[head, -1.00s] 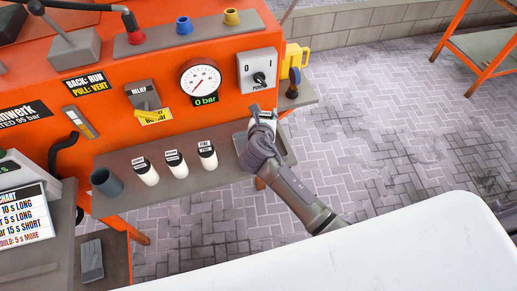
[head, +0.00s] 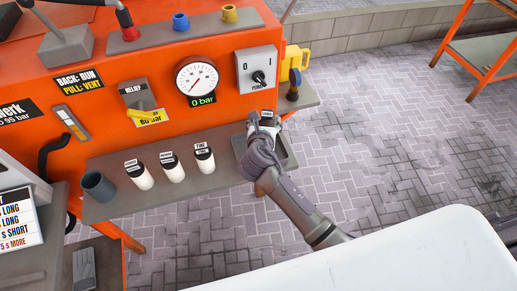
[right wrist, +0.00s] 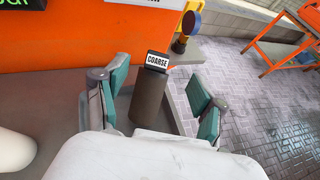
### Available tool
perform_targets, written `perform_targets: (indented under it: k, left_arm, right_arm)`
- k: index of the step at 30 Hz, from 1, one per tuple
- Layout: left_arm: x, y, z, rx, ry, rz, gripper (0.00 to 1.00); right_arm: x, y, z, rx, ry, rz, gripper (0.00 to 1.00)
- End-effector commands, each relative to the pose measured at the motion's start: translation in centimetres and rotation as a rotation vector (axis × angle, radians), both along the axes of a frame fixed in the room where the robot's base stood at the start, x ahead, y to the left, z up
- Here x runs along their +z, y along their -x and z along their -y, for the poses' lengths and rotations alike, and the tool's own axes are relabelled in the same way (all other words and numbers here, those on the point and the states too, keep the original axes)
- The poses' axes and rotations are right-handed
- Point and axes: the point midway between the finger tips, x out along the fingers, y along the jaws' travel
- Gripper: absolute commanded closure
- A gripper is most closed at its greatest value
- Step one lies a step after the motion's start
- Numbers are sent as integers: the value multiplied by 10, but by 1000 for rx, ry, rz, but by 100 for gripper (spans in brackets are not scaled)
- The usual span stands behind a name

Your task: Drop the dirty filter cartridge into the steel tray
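The dirty filter cartridge (right wrist: 148,98) is a dark grey-brown cylinder with a white COARSE label on top. In the right wrist view it stands between the spread green pads of my right gripper (right wrist: 160,92), with a gap visible to its right. In the head view its labelled top (head: 267,117) shows by my right gripper (head: 256,124); the body is hidden. The steel tray (head: 289,161) lies on the shelf's right end, partly under my right arm. Whether the cartridge's foot rests in the tray is hidden. My left gripper is out of view.
Three white cartridges, one (head: 204,159) marked FINE, and a grey cup (head: 98,187) stand on the grey shelf left of the tray. The orange machine (head: 150,60) rises behind, with gauge (head: 196,80) and pump switch (head: 257,70). A white surface (head: 400,255) fills the front.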

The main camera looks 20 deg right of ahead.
Motion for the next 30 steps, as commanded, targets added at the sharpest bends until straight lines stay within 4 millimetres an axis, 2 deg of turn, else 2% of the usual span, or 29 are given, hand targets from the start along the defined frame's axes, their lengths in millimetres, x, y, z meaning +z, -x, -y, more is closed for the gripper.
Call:
perform_targets:
  k: [8, 21, 25, 30]
  left_arm:
    - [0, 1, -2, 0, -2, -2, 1]
    - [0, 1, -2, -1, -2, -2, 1]
    - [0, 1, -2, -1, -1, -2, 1]
    - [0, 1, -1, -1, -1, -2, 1]
  right_arm:
    - [2, 8, -3, 1, -1, -1, 31]
    - [36, 82, -33, 1, -2, -1, 31]
    - [42, 96, -39, 1, 0, -1, 31]
    - [46, 103, -42, 0, 0, 0, 31]
